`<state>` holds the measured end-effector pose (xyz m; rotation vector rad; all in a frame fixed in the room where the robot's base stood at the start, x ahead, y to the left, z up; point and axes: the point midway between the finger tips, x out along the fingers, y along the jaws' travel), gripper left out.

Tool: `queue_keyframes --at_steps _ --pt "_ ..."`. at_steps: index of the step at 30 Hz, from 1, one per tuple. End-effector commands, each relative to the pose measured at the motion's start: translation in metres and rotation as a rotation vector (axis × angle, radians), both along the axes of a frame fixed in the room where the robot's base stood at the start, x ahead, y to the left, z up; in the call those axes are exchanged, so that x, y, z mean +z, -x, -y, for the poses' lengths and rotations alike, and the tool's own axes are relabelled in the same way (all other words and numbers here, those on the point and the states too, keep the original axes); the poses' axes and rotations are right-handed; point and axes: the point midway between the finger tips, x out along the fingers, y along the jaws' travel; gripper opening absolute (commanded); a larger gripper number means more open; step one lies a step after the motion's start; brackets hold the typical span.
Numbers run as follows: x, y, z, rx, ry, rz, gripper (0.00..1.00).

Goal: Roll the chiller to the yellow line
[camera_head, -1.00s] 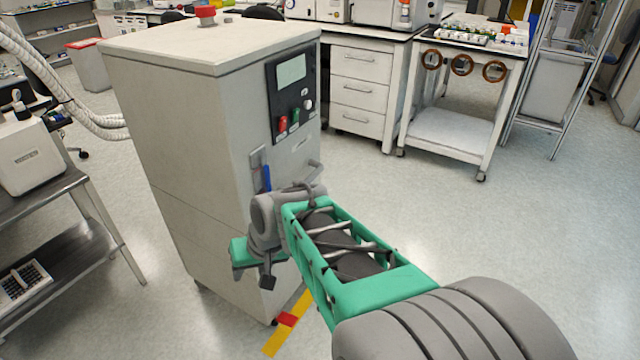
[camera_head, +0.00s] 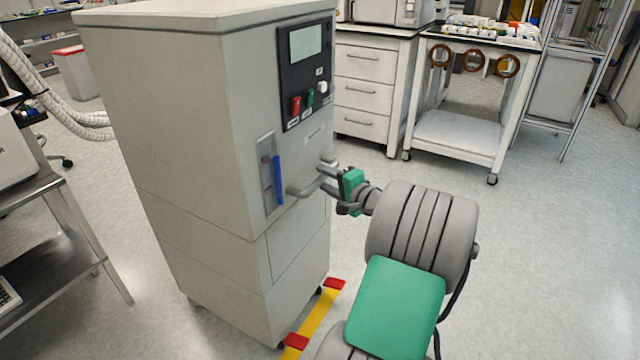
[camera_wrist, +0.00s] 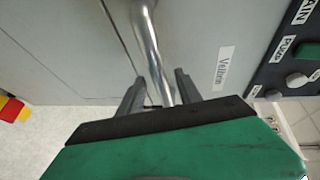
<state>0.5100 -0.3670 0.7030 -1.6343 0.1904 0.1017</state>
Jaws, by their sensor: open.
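The chiller (camera_head: 185,130) is a tall grey-white cabinet on castors, upright at left of centre in the head view. Its front has a dark control panel (camera_head: 306,70), a blue lever (camera_head: 278,180) and a metal bar handle (camera_head: 305,188). The yellow line (camera_head: 318,318), with red marks, lies on the floor at the chiller's front foot. My gripper (camera_head: 331,178) is at the handle. In the wrist view the handle (camera_wrist: 150,45) runs between the two open fingers of my gripper (camera_wrist: 161,85). Whether the fingers touch it cannot be told.
A steel bench (camera_head: 60,235) stands close on the chiller's left. White hoses (camera_head: 60,105) run behind it. Drawers (camera_head: 363,85) and a white cart (camera_head: 460,130) stand at the back. The floor at right is clear.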

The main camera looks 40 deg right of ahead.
Motion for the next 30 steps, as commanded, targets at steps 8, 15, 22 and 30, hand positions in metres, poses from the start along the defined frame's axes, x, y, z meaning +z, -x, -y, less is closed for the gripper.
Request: queue_keyframes --at_steps 8,15,22,30 --pt "-0.0023 -0.0138 -0.0014 0.004 0.0 -0.001 0.41" --pt "-0.0023 -0.0143 -0.0026 0.006 0.001 -0.001 0.29" --pt "-0.0025 -0.0144 -0.0029 0.006 0.001 -0.001 0.1" --pt "-0.0028 -0.0142 -0.003 0.007 0.001 -0.003 0.0"
